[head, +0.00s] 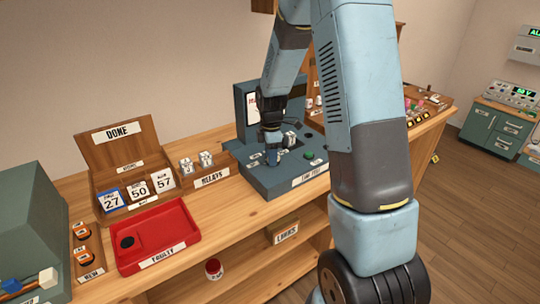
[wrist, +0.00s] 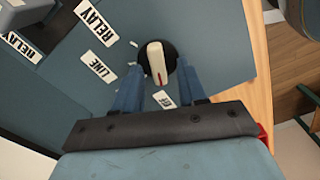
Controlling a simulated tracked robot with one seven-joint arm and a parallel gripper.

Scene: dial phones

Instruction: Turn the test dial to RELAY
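The test dial (wrist: 155,55) shows in the wrist view as a white knob on a black round base. A red mark is at its near end, towards a white label (wrist: 163,98) I cannot read. The LINE label (wrist: 98,66) and RELAY label (wrist: 96,20) lie to the dial's left, RELAY farther up. My gripper (wrist: 159,72) is open, its two blue fingers apart on either side of the knob's near end; I cannot tell whether they touch it. In the head view my gripper (head: 271,143) is down at the blue-grey test unit (head: 262,184), hiding the dial.
On the bench stand the DONE rack (head: 115,150) with numbered cards, a RELAYS box (head: 214,177), a red FAULTY tray (head: 185,240) and a NEW holder (head: 92,262). A green button (head: 309,155) is on the unit. My arm hides part of the right bench.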

